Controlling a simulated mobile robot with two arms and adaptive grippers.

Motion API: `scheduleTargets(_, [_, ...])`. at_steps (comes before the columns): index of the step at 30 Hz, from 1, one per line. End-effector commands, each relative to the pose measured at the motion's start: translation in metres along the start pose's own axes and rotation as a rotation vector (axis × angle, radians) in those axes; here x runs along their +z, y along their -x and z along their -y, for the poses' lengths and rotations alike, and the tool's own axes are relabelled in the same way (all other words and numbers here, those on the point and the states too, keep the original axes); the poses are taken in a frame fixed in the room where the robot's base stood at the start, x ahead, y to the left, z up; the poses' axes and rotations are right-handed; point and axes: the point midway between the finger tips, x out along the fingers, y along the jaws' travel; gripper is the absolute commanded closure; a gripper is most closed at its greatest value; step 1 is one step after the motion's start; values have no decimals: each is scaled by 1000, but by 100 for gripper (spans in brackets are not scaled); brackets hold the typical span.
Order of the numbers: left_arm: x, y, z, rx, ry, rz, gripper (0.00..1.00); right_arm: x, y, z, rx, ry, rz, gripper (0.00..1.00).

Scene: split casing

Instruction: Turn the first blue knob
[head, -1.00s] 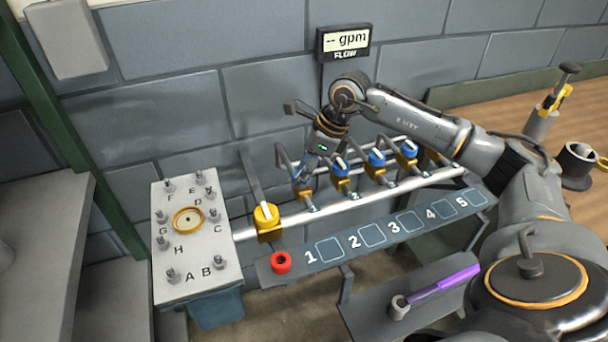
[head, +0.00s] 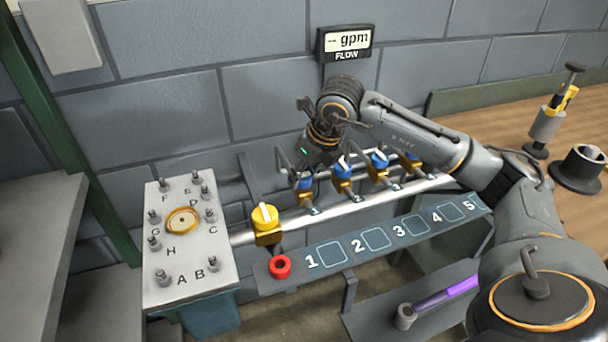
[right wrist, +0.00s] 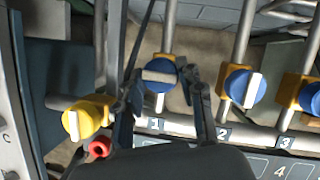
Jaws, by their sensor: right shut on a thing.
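In the head view the wrist partly hides the knob. My left gripper is not in view.
More blue knobs (head: 342,170) stand in a row to the right on the pipe. A yellow knob (head: 265,217) and a red ring (head: 280,267) are to the left. Grey pipes rise behind the valves. A flow display (head: 345,42) on the wall reads "-- gpm".

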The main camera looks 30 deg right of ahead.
Motion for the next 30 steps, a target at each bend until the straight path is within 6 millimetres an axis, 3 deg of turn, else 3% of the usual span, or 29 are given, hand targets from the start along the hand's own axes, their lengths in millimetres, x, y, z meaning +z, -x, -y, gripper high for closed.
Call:
scheduleTargets(16, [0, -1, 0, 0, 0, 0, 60, 0, 0, 0, -8, -21, -2, 94])
scheduleTargets(17, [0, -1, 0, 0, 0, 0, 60, 0, 0, 0, -8, -22, -2, 56])
scheduleTargets(19, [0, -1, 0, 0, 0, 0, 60, 0, 0, 0, -8, -21, -2, 42])
scheduleTargets(30, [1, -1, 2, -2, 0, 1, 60, 0, 3, 0, -8, -20, 0, 39])
